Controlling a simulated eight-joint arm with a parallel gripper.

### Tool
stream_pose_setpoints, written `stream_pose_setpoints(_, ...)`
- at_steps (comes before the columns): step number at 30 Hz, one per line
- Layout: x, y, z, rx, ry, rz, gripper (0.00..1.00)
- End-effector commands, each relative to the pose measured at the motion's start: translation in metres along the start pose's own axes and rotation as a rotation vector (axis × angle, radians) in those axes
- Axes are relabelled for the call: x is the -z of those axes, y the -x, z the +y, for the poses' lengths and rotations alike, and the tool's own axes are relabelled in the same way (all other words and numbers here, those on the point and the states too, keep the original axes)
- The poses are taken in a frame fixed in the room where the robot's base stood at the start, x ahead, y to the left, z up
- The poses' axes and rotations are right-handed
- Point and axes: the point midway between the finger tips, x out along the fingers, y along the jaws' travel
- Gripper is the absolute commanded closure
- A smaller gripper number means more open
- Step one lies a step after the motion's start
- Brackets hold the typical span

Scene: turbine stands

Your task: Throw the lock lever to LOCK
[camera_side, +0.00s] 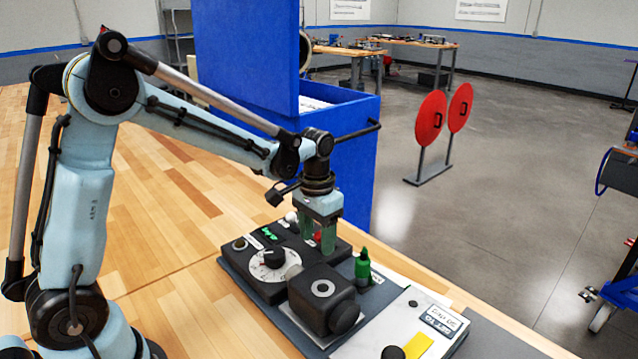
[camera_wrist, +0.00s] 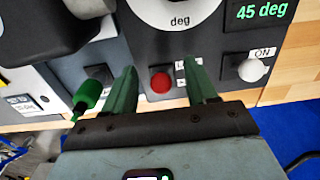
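A red round knob (camera_wrist: 160,81) on the dark control panel (camera_wrist: 225,42) looks like the lock lever's end. A label beside it starts with "L" and is partly hidden by my right finger. In the side view the red knob (camera_side: 317,238) shows as a small patch between my fingers. My gripper (camera_wrist: 160,68) is open, its two green fingers on either side of the red knob, with a visible gap to each. In the side view my gripper (camera_side: 318,246) points down over the panel's back edge. The lever's tilt and its exact height against my fingertips cannot be told.
A white-ball switch (camera_wrist: 251,69) marked ON is right of my fingers; a green knob (camera_wrist: 88,94) is left. A blue cabinet (camera_side: 352,135) stands behind.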

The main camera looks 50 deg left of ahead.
Motion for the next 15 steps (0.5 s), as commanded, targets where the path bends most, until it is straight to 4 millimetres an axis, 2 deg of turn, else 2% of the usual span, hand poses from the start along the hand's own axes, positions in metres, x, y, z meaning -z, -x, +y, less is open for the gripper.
stream_pose_setpoints(4, 0.0004, 0.0001, 0.0, 0.0, 0.0, 0.001, 0.43)
stream_pose_setpoints(6, 0.0005, 0.0001, 0.0, 0.0, 0.0, 0.001, 0.35)
stream_pose_setpoints(15, 0.0007, 0.0016, 0.0001, 0.0, 0.0, 0.002, 0.35)
